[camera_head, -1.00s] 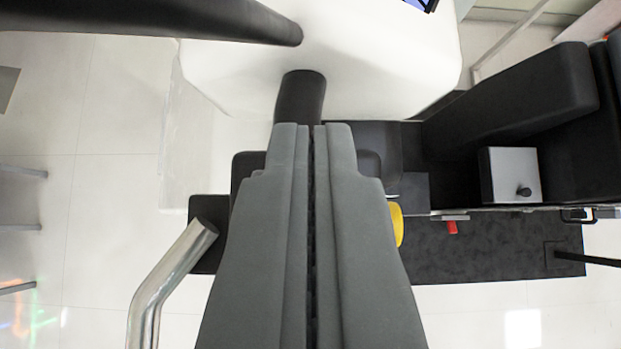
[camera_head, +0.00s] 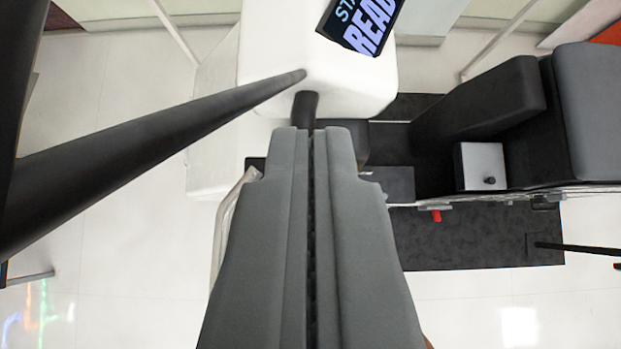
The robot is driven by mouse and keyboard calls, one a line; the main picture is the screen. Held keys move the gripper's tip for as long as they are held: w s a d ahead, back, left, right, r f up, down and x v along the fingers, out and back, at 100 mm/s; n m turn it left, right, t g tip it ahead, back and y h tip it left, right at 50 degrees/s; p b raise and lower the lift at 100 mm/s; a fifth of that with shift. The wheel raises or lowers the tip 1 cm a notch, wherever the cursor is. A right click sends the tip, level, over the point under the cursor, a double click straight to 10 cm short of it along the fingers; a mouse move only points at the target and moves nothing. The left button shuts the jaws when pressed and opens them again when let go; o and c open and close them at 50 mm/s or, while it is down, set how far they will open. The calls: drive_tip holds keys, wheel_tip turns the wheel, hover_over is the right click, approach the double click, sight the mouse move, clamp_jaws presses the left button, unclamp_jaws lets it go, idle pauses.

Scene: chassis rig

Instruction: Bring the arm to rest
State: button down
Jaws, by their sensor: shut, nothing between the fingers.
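My gripper (camera_head: 312,130) fills the lower middle of the view. Its two grey fingers lie side by side, shut, with only a thin dark seam between them and nothing held. The fingertips point up the picture toward a short black post at the front of a white console (camera_head: 340,75). I cannot tell whether they touch the post. The fingers hide what lies directly beneath them.
A dark screen (camera_head: 362,22) with lit letters sits on the console. A long black bar (camera_head: 150,150) crosses the left. A black seat (camera_head: 490,100) and a grey box with a knob (camera_head: 482,165) stand at right, above a dark floor plate (camera_head: 470,240). Pale floor lies lower right.

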drive_tip(key=shift+s+r, duration=0.3)
drive_tip(key=shift+r, duration=0.05)
idle(0.3)
drive_tip(key=s+d+f+n+t+y, duration=0.15)
drive_tip(key=s+d+f+t, duration=0.25)
drive_tip(key=s+d+f, duration=0.7)
drive_tip(key=s+d+f+t, duration=0.2)
drive_tip(key=s+d+f, duration=0.2)
drive_tip(key=s+f, duration=0.4)
drive_tip(key=s+d+f+m+t+h, duration=0.1)
drive_tip(key=s+d+f, duration=0.3)
drive_tip(key=s+f, duration=0.4)
wheel_tip(320, 180, down, 4)
drive_tip(key=shift+s+r+t, duration=0.2)
drive_tip(key=shift+s+t, duration=0.15)
drive_tip(key=shift+t, duration=0.05)
idle(0.7)
